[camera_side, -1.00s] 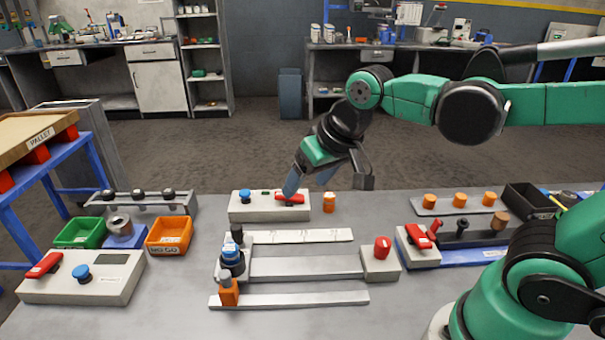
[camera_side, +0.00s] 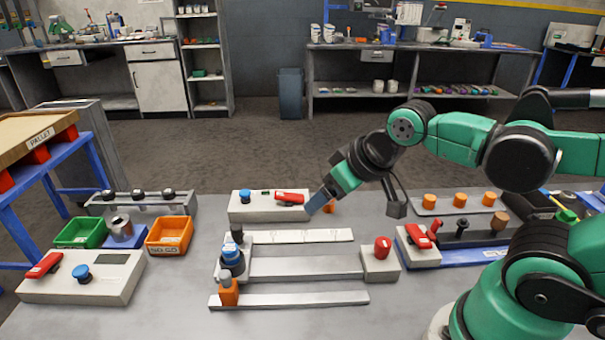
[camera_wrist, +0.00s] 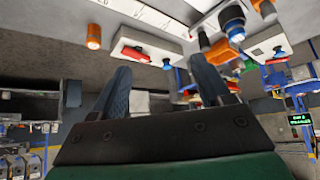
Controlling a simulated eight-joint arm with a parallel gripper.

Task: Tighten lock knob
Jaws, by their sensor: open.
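My gripper (camera_side: 314,207) hangs open just right of the white box (camera_side: 262,213) at the back middle of the bench, with nothing seen between its fingers. In the wrist view my gripper (camera_wrist: 160,76) shows two blue fingers spread apart. The box carries a red handle (camera_side: 290,198) and a blue button (camera_side: 245,195). A small orange cylinder (camera_wrist: 94,37) stands beside the box, mostly hidden behind my gripper in the side view. An orange block or knob (camera_side: 229,293) sits at the left end of the front rail. I cannot tell which part is the lock knob.
A block with a red knob (camera_side: 382,248) stands at the rails' right end. A panel with a red handle (camera_side: 419,236) lies farther right. Green (camera_side: 80,232) and orange (camera_side: 169,235) bins are at left. The bench front is mostly clear.

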